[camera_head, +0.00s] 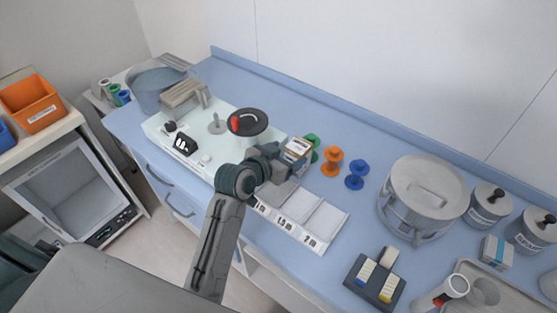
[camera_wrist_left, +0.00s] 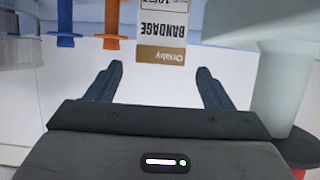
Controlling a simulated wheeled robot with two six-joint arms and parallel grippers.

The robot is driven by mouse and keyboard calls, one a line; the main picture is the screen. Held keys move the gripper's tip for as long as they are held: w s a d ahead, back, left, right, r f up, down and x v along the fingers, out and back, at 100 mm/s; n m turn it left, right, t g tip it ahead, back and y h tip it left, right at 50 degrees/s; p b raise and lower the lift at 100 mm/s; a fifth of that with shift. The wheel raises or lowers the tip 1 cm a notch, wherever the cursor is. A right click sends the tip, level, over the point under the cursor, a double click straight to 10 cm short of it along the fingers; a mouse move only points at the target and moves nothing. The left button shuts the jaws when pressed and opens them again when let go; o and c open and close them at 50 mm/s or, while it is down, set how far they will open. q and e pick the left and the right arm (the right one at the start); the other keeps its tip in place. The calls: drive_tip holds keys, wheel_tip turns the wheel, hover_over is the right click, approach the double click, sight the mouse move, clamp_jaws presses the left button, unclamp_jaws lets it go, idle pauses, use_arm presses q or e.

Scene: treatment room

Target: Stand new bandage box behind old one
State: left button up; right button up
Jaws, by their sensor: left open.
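A bandage box (camera_head: 297,147), white with a tan band, stands on the counter beyond my left gripper (camera_head: 282,160). The bandage box (camera_wrist_left: 162,35) also shows in the left wrist view, with its lettering upside down and its top end cut off by the frame edge. My left gripper (camera_wrist_left: 159,72) is open and empty there, its fingers pointing at the box, which lies ahead of the fingertips. In the head view the gripper hides the lower part of the box. I cannot make out a second bandage box. My right gripper is not in view.
A white labelled tray (camera_head: 325,222) lies in front. A round-topped stand (camera_head: 248,123) is close on the left.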

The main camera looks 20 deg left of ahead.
sight(292, 152)
use_arm(q)
drive_tip(key=shift+o, duration=0.5)
drive_tip(key=v, duration=0.3)
drive_tip(key=shift+w+d+f, duration=0.1)
drive_tip(key=shift+w+f, duration=0.35)
drive_tip(key=shift+f, duration=0.1)
drive_tip(key=x, duration=0.4)
drive_tip(key=shift+w+p, duration=0.25)
drive_tip(key=shift+p, duration=0.15)
drive_tip(key=shift+w+d+f, duration=0.2)
drive_tip(key=shift+w+f, duration=0.15)
drive_tip(key=shift+w, duration=0.1)
drive_tip(key=shift+w+d+p, duration=0.1)
drive_tip(key=shift+w+p, duration=0.2)
drive_tip(key=shift+p, duration=0.05)
drive_tip(key=p+x, duration=0.2)
drive_tip(key=x, duration=0.2)
drive_tip(key=shift+d+f, duration=0.1)
drive_tip(key=shift+f, duration=0.1)
drive_tip(key=shift+w+f, duration=0.15)
drive_tip(key=shift+f, duration=0.05)
drive_tip(key=shift+c, duration=0.2)
